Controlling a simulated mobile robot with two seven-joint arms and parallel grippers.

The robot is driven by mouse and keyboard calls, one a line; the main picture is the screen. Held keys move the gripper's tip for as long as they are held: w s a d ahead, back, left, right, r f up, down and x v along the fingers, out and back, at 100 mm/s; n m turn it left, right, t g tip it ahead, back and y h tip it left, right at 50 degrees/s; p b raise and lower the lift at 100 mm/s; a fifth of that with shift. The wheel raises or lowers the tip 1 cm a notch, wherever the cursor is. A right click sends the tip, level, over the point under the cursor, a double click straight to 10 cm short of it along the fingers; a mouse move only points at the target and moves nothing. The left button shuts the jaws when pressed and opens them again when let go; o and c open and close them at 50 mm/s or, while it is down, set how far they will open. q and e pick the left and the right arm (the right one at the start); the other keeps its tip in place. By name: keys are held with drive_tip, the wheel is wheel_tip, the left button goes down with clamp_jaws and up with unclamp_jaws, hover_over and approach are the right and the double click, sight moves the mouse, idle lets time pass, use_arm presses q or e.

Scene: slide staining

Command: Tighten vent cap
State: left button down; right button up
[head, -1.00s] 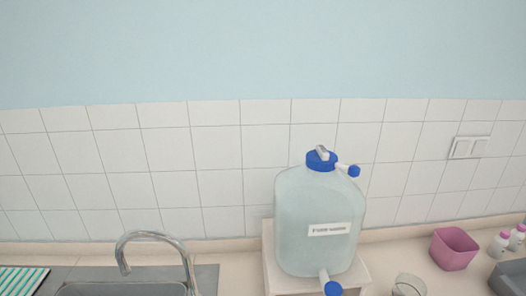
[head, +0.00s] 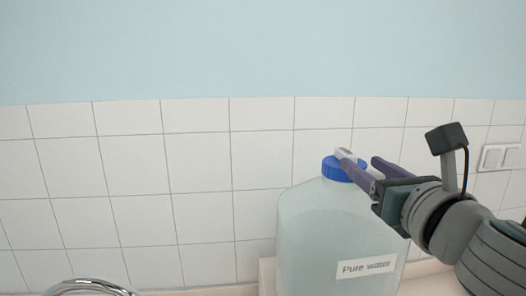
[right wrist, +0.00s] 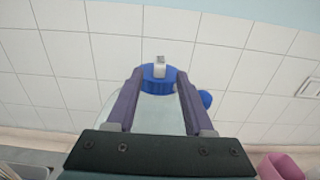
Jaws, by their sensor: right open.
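A large translucent water jug (head: 320,235) labelled "Pure water" stands upright. On its top sits a wide blue cap (head: 335,170) with a pale grey piece on it. The wide cap also shows in the right wrist view (right wrist: 160,82). A smaller blue cap (right wrist: 206,98) shows at the jug's right side there; in the head view my right arm hides it. My right gripper (head: 362,160) is open at the wide cap. In the wrist view its two purple fingers (right wrist: 160,72) lie on either side of the wide cap; I cannot tell whether they touch it. My left gripper is not in view.
The jug stands on a pale stand (head: 267,275) by the tiled wall (head: 200,190). A faucet (head: 90,287) shows at the lower left. A wall switch (head: 500,157) is at the right. A pink container (right wrist: 282,166) is at the lower right in the wrist view.

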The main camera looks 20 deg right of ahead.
sight(346, 151)
drive_tip(key=x, duration=0.7)
drive_tip(key=shift+w+d, duration=0.1)
drive_tip(key=shift+w, duration=0.25)
clamp_jaws()
idle(1.1)
